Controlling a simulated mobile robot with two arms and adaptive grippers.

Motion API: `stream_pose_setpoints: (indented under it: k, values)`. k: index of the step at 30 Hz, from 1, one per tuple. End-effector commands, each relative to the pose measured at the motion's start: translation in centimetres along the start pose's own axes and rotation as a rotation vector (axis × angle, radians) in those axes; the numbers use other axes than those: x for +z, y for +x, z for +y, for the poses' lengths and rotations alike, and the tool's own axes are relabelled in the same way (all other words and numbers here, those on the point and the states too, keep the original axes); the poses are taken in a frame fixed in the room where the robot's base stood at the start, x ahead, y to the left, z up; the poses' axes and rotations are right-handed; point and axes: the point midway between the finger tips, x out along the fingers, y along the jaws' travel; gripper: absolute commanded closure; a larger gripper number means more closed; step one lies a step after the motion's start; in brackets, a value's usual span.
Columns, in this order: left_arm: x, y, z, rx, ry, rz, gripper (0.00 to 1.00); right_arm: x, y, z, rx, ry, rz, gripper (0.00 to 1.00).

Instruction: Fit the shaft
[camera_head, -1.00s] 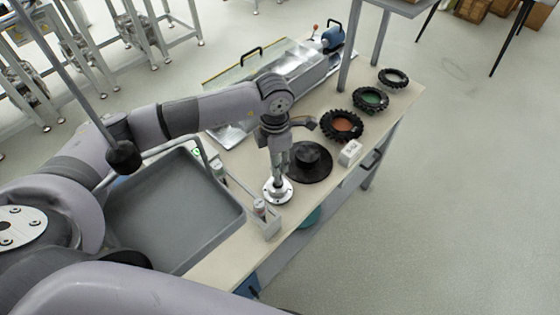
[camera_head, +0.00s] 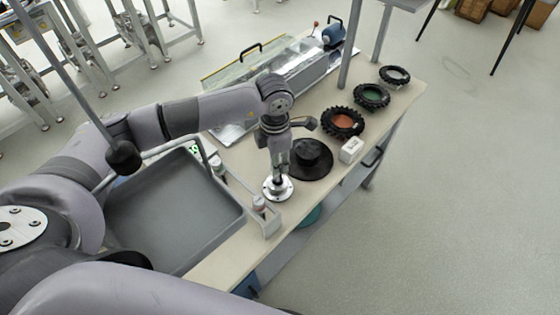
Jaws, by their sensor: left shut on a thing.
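My left gripper (camera_head: 279,168) points straight down over the front part of the table in the head view. It is shut on a thin shaft (camera_head: 278,180), which looks upright. The shaft's lower end meets a round silvery flanged base (camera_head: 277,190) on the table; I cannot tell how deep it sits in it. The gripper hides the shaft's upper part. My right gripper is not in view.
A black disc with a raised hub (camera_head: 312,160) lies just right of the gripper. Toothed rings with orange (camera_head: 343,122) and green (camera_head: 371,95) centres, another black ring (camera_head: 395,75) and a white block (camera_head: 351,150) lie along the right edge. A grey tray (camera_head: 165,205) stands left.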

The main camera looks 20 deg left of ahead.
Motion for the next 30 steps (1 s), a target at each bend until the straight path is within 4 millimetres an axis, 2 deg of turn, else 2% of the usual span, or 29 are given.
stream_pose_setpoints:
  k: [1,29,30]
  values:
    - [-0.1,1.5,-0.7,-0.013,0.007,0.007,1.0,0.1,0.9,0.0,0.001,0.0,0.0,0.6]
    - [-0.1,3.7,-0.7,-0.013,0.007,0.007,1.0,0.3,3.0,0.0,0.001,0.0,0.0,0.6]
    - [-0.1,3.7,-0.7,-0.013,0.007,0.007,0.74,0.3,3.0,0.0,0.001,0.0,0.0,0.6]
